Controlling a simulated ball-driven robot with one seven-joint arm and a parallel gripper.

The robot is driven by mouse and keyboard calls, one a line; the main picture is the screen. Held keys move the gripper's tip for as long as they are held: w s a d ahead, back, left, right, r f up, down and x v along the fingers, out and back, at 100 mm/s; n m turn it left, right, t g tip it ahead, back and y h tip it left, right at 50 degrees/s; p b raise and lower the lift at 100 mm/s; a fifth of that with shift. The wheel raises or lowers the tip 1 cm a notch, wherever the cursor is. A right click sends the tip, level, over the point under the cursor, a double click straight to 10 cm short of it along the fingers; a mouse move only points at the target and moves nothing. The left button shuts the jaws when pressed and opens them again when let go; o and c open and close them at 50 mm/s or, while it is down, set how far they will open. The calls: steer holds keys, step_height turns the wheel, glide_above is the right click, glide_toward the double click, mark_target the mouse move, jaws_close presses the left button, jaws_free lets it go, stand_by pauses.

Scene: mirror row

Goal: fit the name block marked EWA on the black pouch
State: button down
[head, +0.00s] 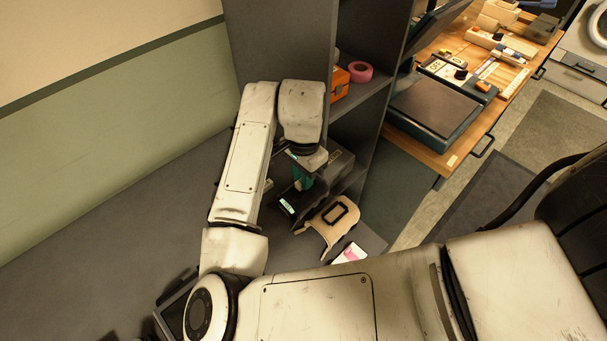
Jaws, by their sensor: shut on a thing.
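My gripper (299,187) points down at the middle of the view, in front of the dark shelf unit. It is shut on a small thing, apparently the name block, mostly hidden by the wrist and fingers. Just below it is a dark shape that looks like the black pouch (282,191). A small pale-lettered patch (287,207) shows at the pouch's front; its letters are too small to read. I cannot tell whether this patch is on the held block, or whether block and pouch touch.
A beige pouch (326,232) with a black frame stands close on the right. The shelf (352,106) holds an orange box (340,84) and pink tape (360,72). A cluttered wooden bench (440,156) is at upper right. The grey surface at left is clear.

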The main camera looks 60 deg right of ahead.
steer(key=shift+f, duration=0.45)
steer(key=c, duration=1)
jaws_free()
steer(key=shift+r, duration=0.1)
step_height(320, 180, up, 11)
